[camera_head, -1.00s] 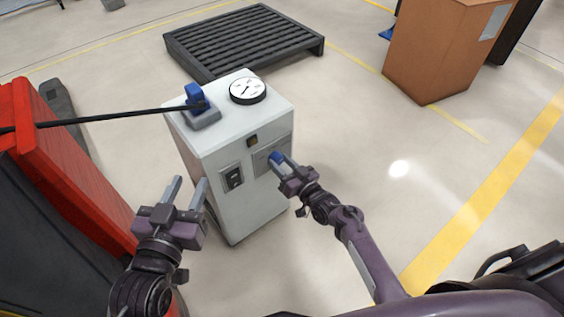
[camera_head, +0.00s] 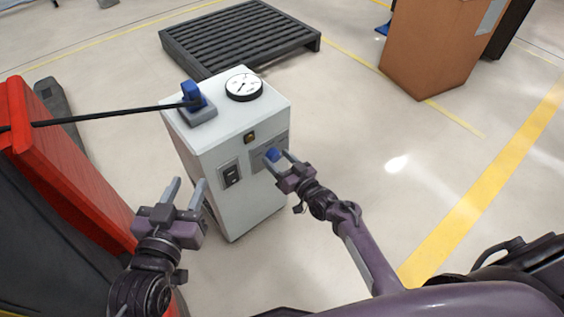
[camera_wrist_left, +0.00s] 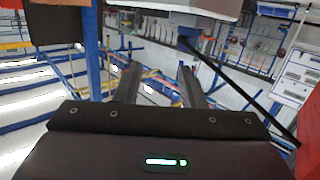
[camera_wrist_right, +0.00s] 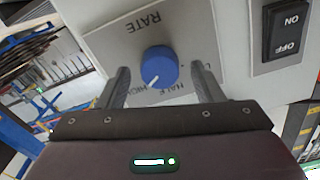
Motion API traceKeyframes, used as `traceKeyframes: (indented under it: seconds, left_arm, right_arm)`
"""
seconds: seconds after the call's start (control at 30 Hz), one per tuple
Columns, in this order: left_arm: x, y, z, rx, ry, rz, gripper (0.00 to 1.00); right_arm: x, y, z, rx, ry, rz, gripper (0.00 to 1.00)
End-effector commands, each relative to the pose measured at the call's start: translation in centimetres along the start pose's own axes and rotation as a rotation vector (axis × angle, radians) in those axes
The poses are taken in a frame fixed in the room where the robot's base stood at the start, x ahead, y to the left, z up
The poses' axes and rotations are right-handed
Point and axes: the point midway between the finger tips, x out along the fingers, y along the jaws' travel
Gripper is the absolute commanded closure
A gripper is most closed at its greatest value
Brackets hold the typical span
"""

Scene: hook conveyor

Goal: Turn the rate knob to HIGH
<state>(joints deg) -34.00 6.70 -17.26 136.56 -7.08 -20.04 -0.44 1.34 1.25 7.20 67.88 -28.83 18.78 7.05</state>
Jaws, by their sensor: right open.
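The rate knob (camera_wrist_right: 158,67) is a round blue dial with a white pointer mark, on a grey panel (camera_wrist_right: 118,37) lettered RATE. In the right wrist view its mark points to the lower left, near the HIGH and HALF lettering. The knob also shows in the head view (camera_head: 272,154), on the front of the white cabinet (camera_head: 237,200). My right gripper (camera_head: 279,160) is open, with a finger on either side of the knob and gaps visible in the wrist view (camera_wrist_right: 161,82). My left gripper (camera_head: 188,184) is open and empty, left of the cabinet.
An ON/OFF rocker switch (camera_wrist_right: 287,30) is beside the rate panel. A red structure (camera_head: 60,165) stands left. Floor right of the cabinet is clear.

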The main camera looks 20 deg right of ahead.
Motion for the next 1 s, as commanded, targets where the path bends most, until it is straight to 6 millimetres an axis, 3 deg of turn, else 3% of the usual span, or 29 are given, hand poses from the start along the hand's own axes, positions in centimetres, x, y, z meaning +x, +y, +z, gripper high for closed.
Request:
traceKeyframes:
  seconds: [0.1, 0.37, 0.7, 1.0]
  left_arm:
    - [-0.1, 0.0, 0.5, -0.001, -0.028, 0.0, 0.64]
    - [-1.5, 0.4, 6.3, -0.015, -0.291, 0.006, 0.64]
    - [-5.2, 1.2, 13.1, -0.029, -0.629, 0.021, 0.64]
    - [-7.1, 1.6, 15.4, -0.034, -0.754, 0.028, 0.64]
  right_arm:
    - [-0.5, 0.0, 0.0, 0.0, -0.001, 0.001, 0.4]
    - [-2.8, 0.0, -0.1, 0.0, -0.002, 0.001, 0.4]
    - [-6.4, 0.0, 0.0, -0.001, -0.002, 0.001, 0.4]
    - [-7.7, 0.0, -0.1, 0.0, 0.001, 0.0, 0.4]
